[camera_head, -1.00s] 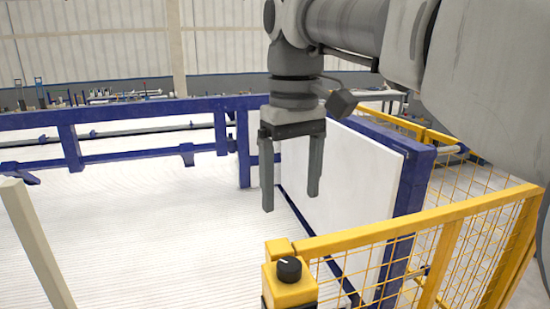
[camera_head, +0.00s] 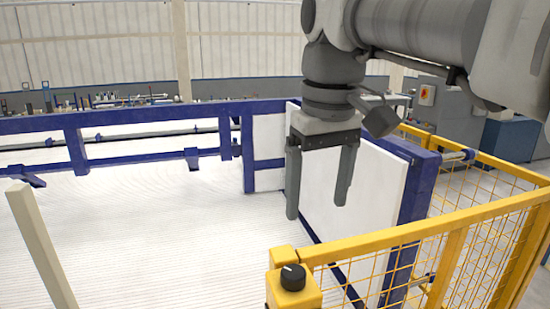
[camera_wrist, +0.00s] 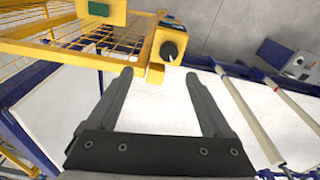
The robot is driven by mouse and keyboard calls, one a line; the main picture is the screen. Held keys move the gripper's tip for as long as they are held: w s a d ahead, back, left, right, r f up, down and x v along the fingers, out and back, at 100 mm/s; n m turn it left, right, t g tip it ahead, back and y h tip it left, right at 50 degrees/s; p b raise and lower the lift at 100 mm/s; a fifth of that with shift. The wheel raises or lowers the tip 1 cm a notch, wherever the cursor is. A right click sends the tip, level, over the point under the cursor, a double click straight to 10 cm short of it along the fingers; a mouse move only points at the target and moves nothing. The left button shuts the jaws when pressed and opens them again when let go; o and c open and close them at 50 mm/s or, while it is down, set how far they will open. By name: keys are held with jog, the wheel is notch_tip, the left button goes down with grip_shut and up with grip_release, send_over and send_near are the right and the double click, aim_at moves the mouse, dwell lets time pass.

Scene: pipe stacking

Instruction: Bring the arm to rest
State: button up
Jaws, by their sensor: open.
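My gripper (camera_head: 317,212) hangs pointing down in the head view, its two grey fingers apart with nothing between them. It is in the air in front of the white panel (camera_head: 378,190) with the blue frame, and above the white ribbed surface (camera_head: 150,240). In the wrist view my gripper (camera_wrist: 160,85) also shows open and empty, with a white surface behind the fingers. No pipe in its grasp shows.
A yellow mesh fence (camera_head: 440,240) stands at the front right. A yellow post with a black knob (camera_head: 293,280) is close below my gripper. A blue rail (camera_head: 120,120) runs along the back. A beige post (camera_head: 42,245) stands at the left. The ribbed surface between is clear.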

jog(key=s+d+f+m+t, duration=0.2)
jog(key=s+d+f, duration=0.2)
jog(key=f, duration=0.4)
jog(key=s+d+f+m+t, duration=0.2)
jog(key=s+f, duration=0.3)
jog(key=f, duration=0.3)
jog(key=shift+s+d+m, duration=0.3)
jog(key=shift+s+d, duration=0.05)
jog(key=shift+d, duration=0.5)
